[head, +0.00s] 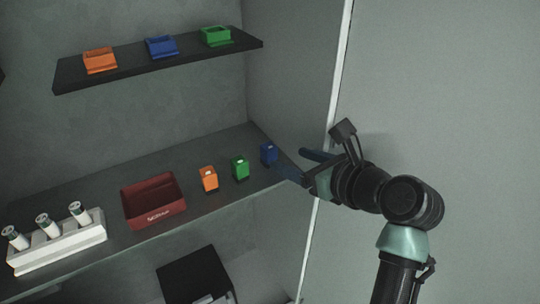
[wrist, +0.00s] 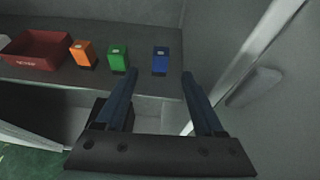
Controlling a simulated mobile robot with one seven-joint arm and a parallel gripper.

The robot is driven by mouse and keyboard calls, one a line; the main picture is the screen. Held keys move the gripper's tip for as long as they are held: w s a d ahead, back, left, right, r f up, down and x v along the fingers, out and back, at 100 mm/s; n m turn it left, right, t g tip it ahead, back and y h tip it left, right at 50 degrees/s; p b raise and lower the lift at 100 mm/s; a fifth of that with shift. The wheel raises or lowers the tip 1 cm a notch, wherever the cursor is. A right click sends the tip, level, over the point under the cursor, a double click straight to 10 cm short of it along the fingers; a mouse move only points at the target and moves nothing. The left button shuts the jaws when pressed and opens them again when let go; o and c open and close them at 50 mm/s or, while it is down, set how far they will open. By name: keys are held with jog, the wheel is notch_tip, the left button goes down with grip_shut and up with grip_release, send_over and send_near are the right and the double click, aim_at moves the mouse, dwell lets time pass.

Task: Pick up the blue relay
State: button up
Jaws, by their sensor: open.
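The blue relay (head: 268,153) stands upright on the lower shelf, near its right end. It is the rightmost of three small relays. In the wrist view the blue relay (wrist: 160,60) stands beyond the fingertips, between their lines. My gripper (head: 294,163) is open and empty, just to the right of the blue relay in the head view. In the wrist view the two dark blue fingers of my gripper (wrist: 160,73) are spread wide. No contact with the relay is visible.
A green relay (head: 240,167) and an orange relay (head: 209,179) stand left of the blue one. A red bin (head: 153,219) and a white holder (head: 62,251) with tubes stand further left. An upper shelf (head: 130,74) holds orange, blue and green sockets. A cabinet wall (head: 290,75) rises at the right.

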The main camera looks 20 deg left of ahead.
aim_at(273, 151)
jog(key=b+x, duration=0.1)
jog(key=x, duration=0.8)
jog(key=shift+w+a+f, duration=0.2)
jog(key=shift+a, duration=0.05)
grip_shut()
